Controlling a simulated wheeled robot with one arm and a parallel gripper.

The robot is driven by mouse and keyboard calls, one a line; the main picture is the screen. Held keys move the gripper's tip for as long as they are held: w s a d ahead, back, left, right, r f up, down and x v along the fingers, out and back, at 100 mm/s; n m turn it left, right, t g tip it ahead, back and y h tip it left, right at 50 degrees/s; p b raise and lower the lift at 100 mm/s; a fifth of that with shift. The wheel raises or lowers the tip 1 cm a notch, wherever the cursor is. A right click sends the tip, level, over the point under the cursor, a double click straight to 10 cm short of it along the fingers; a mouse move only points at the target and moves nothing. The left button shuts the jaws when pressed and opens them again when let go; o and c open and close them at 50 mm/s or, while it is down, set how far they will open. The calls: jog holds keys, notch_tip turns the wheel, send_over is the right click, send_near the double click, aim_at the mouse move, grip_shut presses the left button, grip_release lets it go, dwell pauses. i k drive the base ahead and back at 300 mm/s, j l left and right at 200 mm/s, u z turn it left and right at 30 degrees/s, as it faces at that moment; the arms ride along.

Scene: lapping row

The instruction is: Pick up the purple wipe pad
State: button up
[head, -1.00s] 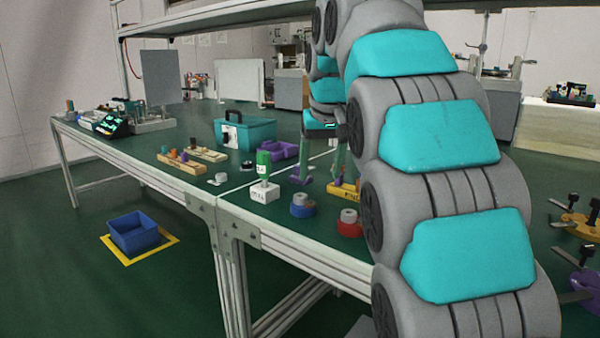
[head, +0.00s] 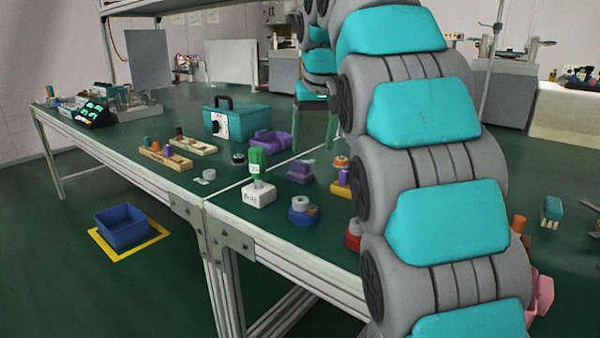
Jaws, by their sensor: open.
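A small purple block-shaped piece with a raised top, which looks like the purple wipe pad (head: 300,172), lies on the green bench top. My arm hides part of the bench to the right.
A yellow block (head: 341,186) is partly behind my arm. A blue bin (head: 126,228) stands on the floor.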

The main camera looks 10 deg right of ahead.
aim_at(299, 171)
jog(key=k, duration=1)
